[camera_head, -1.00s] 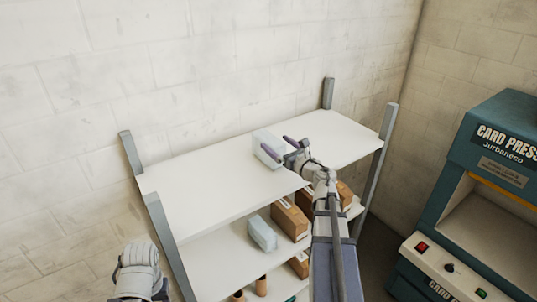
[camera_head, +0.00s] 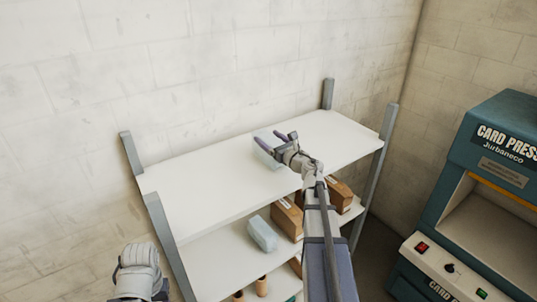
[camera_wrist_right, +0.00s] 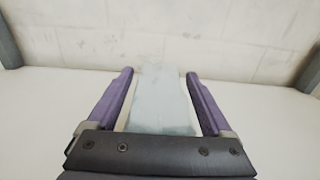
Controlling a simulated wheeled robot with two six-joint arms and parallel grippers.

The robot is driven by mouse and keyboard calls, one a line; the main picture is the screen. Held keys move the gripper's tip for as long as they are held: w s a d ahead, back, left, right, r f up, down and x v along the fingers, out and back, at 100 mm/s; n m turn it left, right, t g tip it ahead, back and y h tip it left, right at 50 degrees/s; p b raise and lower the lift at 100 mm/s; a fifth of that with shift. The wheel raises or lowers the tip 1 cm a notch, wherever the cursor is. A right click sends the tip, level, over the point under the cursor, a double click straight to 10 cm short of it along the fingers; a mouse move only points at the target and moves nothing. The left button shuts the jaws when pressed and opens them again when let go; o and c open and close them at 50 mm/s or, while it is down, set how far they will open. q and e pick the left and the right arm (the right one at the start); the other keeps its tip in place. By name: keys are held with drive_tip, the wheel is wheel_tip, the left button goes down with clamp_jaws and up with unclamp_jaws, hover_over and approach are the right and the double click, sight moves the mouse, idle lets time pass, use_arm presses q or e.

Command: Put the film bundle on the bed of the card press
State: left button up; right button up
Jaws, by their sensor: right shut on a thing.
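The film bundle (camera_head: 268,154) is a pale blue-white block at the back of the top shelf board. My right gripper (camera_head: 273,145) reaches over the shelf and is shut on it, with one purple finger on each side. In the right wrist view the bundle (camera_wrist_right: 162,98) lies lengthwise between the fingers; its near end is hidden by the gripper body. I cannot tell whether it touches the shelf. The teal card press (camera_head: 460,190) stands at the right, and its grey bed (camera_head: 490,240) looks empty.
The white top shelf (camera_head: 200,190) is otherwise clear, with grey posts (camera_head: 385,140) at its corners. A gap separates shelf and press.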

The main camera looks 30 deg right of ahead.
clamp_jaws()
drive_tip(key=shift+r, duration=0.15)
wheel_tip(320, 180, up, 10)
drive_tip(key=p, duration=1)
drive_tip(key=shift+f, duration=0.2)
